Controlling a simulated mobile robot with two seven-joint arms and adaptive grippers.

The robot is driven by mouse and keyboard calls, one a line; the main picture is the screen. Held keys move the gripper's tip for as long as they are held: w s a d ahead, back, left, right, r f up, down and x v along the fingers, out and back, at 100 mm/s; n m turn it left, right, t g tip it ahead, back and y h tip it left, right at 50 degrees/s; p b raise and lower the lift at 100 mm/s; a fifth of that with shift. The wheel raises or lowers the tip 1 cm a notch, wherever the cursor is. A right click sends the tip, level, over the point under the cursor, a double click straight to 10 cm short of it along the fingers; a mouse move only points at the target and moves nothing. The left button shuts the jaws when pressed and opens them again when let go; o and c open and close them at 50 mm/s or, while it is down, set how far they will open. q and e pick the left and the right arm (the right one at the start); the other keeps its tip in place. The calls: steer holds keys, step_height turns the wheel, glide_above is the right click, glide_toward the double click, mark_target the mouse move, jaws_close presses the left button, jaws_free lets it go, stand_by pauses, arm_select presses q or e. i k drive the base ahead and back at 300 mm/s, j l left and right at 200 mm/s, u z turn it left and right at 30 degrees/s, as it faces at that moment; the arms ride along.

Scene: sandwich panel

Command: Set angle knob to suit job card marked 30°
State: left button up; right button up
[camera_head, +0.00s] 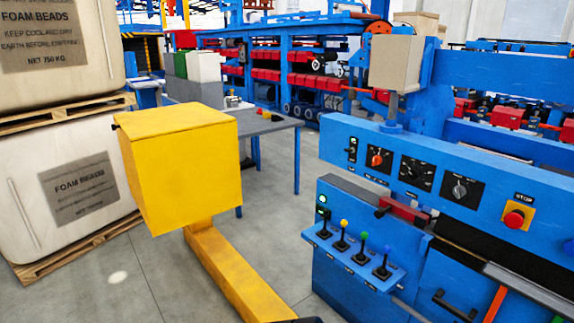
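The blue machine panel (440,170) on the right carries three rotary knobs on black dial plates. The left knob is orange (376,158), the middle one is dark (415,173), and the right one is grey (460,189). Their labels and scale marks are too small to read, so I cannot tell which is the angle knob or what it is set to. I make out no job card marked 30°. Neither gripper shows in the head view.
A red stop button (514,218) sits right of the knobs. Several coloured-top levers (361,254) stand on a lower blue shelf. A yellow box (180,165) and yellow beam (235,270) stand left of the machine. Foam bead sacks (80,185) on pallets fill the far left.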

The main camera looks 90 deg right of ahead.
mark_target(415, 173)
steer(key=z, duration=0.5)
steer(key=l+z, duration=0.1)
steer(key=z, duration=0.4)
steer(key=l+z, duration=0.1)
steer(key=z, duration=0.85)
